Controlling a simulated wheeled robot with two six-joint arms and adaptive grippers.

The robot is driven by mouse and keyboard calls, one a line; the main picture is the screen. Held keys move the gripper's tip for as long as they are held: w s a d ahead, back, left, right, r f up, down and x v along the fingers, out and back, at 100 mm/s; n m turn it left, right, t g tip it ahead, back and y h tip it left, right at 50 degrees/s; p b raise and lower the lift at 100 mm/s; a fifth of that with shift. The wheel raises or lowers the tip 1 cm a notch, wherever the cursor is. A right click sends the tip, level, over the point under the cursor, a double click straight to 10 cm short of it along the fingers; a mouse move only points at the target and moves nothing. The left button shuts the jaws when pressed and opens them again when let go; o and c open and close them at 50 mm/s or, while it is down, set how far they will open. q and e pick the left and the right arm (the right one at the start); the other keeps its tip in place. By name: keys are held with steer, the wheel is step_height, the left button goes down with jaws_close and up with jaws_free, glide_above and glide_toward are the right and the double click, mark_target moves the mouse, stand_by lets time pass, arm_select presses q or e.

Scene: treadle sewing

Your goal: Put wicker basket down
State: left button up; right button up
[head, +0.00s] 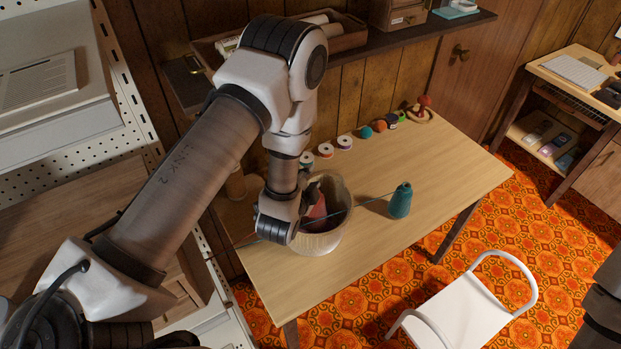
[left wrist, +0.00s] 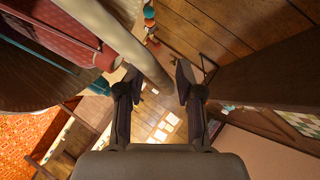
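The pale wicker basket (head: 318,243) is a round, open tub over the left part of the wooden table (head: 430,185). Something red shows inside it. I cannot tell whether its base touches the tabletop. My left gripper (head: 312,208) reaches down at its rim, its fingertips largely hidden by my wrist and the basket. Red and dark contents lie left of the rim. My right gripper is not in view.
A teal bottle-like object (head: 400,201) stands right of the basket. Several spools (head: 325,150) and coloured balls line the table's back edge. A white chair (head: 470,305) stands in front, and a shelf (head: 400,36) hangs behind.

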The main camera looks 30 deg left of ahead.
arm_select(q)
steer(key=shift+w+d+f, duration=0.1)
steer(key=shift+s+d, duration=0.1)
steer(key=shift+s, duration=0.1)
steer(key=p+v, duration=0.3)
steer(key=v, duration=0.8)
steer(key=shift+s+r, duration=0.2)
steer(key=shift+r, duration=0.05)
steer(key=shift+w+d, duration=0.1)
steer(key=shift+d, duration=0.05)
